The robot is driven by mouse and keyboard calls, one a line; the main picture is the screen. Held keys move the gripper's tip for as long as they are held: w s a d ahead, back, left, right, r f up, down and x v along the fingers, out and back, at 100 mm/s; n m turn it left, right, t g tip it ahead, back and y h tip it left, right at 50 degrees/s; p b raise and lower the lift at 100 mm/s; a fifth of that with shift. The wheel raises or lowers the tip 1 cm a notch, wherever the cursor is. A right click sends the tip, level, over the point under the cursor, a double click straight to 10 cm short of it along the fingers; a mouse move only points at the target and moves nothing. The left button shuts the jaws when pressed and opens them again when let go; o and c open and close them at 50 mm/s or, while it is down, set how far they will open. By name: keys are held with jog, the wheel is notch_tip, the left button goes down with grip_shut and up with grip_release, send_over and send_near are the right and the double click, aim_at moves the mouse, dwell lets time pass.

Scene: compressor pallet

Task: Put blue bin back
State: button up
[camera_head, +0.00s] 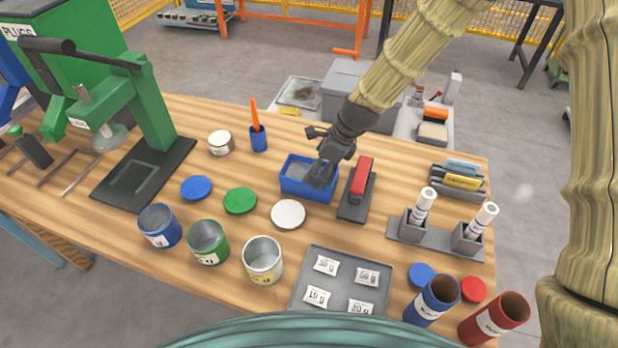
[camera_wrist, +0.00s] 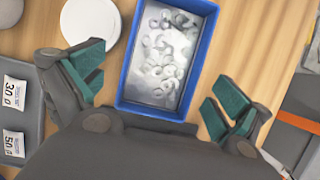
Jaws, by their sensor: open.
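The blue bin (camera_head: 307,193) stands on the wooden table in the middle of the head view, just below my gripper (camera_head: 322,172). In the wrist view the bin (camera_wrist: 122,88) is a blue rectangular tray with several grey metal rings or washers on its floor. My gripper (camera_wrist: 158,92) is open, with its green-padded fingers spread to the left and right of the bin's near end. The fingers do not visibly touch the bin. In the head view the gripper hides part of the bin's right side.
A red-and-grey tool (camera_head: 358,188) stands close right of the bin. A white lid (camera_head: 288,214) lies in front, and a blue cup with an orange tool (camera_head: 258,138) stands behind left. A grey tray with labelled packets (camera_head: 342,283) lies nearer. A grey holder (camera_head: 436,240) carries two white tubes.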

aim_at(295, 168)
jog(key=shift+w+a+f, duration=0.15)
jog(key=shift+f, duration=0.3)
jog(key=shift+s+a+f, duration=0.15)
jog(key=shift+s+a, duration=0.05)
jog(key=shift+w+a+f+p, duration=0.25)
jog(key=shift+f+p, duration=0.1)
jog(key=shift+f, duration=0.15)
jog(key=shift+w+a+f+p, duration=0.2)
jog(key=shift+f+p, duration=0.15)
jog(key=shift+f, duration=0.1)
jog(key=shift+p+x, duration=0.35)
jog(key=shift+x, duration=1.1)
jog(key=c, duration=1.6)
jog(key=shift+r, duration=0.1)
